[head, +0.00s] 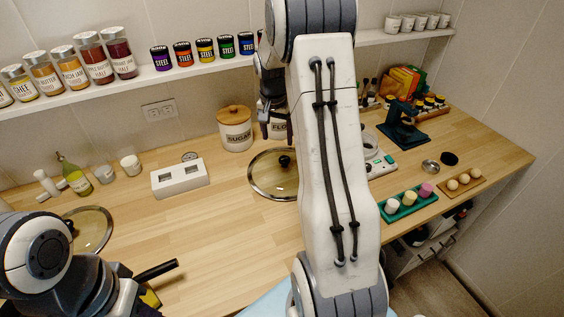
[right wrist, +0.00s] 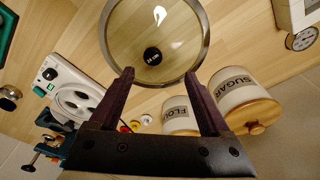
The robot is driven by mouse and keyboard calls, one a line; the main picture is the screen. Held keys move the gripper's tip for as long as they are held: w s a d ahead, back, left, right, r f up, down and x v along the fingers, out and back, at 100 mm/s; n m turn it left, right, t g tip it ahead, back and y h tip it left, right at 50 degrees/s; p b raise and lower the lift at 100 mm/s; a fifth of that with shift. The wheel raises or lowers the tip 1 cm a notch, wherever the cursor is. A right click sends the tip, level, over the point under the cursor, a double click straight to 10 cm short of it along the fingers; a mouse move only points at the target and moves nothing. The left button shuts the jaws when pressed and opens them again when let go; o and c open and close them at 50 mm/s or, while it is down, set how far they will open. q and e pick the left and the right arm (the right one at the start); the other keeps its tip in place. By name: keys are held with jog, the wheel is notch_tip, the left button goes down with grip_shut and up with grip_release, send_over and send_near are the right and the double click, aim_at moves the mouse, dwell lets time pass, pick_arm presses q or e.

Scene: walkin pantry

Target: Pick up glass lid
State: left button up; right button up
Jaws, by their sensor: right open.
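A round glass lid (head: 262,181) with a metal rim and black knob lies on the wooden counter, left of my right arm in the head view. My right arm hides part of its right side. In the right wrist view the lid (right wrist: 128,38) fills the top middle, its knob near the lower part of the glass. My right gripper (head: 270,130) is open and empty, above the counter behind the lid. A second glass lid (head: 93,230) lies at the left, partly behind my left arm.
Sugar (head: 235,130) and flour (head: 279,130) canisters stand close to my right gripper. A white block with two slots (head: 181,178) is left of the lid. A green tray (head: 408,204) and a teal device (head: 402,125) stand right. A jar shelf (head: 220,63) runs above.

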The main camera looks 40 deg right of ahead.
jog(key=p, duration=0.1)
send_over(284, 159)
jog(key=shift+m, duration=0.3)
jog(key=f, duration=0.5)
jog(key=shift+s+a, duration=0.1)
jog(key=shift+a, duration=0.2)
jog(key=shift+f+p, duration=0.5)
jog(key=shift+f, duration=0.15)
jog(key=f, duration=0.1)
jog(key=f+p, duration=0.1)
jog(key=f, duration=0.1)
jog(key=shift+d+f, duration=0.25)
jog(key=shift+f, duration=0.4)
jog(key=shift+c, duration=0.3)
grip_shut()
jog(key=shift+d+r, duration=0.1)
jog(key=shift+r, duration=0.05)
